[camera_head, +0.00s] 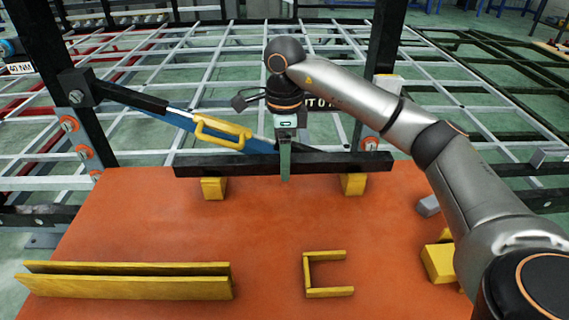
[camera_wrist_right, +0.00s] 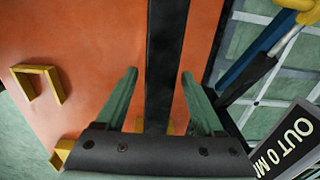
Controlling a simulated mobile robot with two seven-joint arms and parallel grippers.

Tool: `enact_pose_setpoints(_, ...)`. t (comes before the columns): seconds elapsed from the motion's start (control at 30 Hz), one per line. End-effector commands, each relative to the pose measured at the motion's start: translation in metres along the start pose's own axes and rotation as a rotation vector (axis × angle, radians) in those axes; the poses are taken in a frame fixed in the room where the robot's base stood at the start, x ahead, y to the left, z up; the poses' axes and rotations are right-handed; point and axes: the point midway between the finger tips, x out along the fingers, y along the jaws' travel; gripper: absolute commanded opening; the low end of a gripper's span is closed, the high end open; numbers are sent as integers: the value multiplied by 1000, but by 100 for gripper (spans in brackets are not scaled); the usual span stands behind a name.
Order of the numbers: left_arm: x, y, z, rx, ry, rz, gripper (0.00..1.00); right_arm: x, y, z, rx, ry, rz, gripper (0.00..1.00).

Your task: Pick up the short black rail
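The short black rail (camera_head: 225,166) lies level across two yellow blocks (camera_head: 213,188) at the back of the orange table. My right gripper (camera_head: 284,172) points down at the middle of the rail, one green finger showing in front of it. In the right wrist view, the rail (camera_wrist_right: 168,40) runs between the two green fingers of the gripper (camera_wrist_right: 160,74). The fingers are spread, with a gap on each side of the rail. The finger behind the rail is hidden in the head view. My left gripper is not in view.
A long yellow channel (camera_head: 120,285) and a yellow U-shaped bracket (camera_head: 308,275) are at the front of the orange table (camera_head: 260,225). A blue bar with a yellow handle (camera_head: 222,132) slants behind the rail. Black posts (camera_head: 380,60) and the grey trailer frame stand beyond.

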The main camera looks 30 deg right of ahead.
Motion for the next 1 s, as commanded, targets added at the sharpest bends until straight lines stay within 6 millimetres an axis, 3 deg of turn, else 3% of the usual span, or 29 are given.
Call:
enact_pose_setpoints(0.07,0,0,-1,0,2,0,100,0,0,0,1,0,0,60)
enact_pose_setpoints(0.6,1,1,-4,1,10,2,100,0,0,0,1,0,0,0)
enact_pose_setpoints(1.0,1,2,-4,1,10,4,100,0,0,0,1,0,0,0)
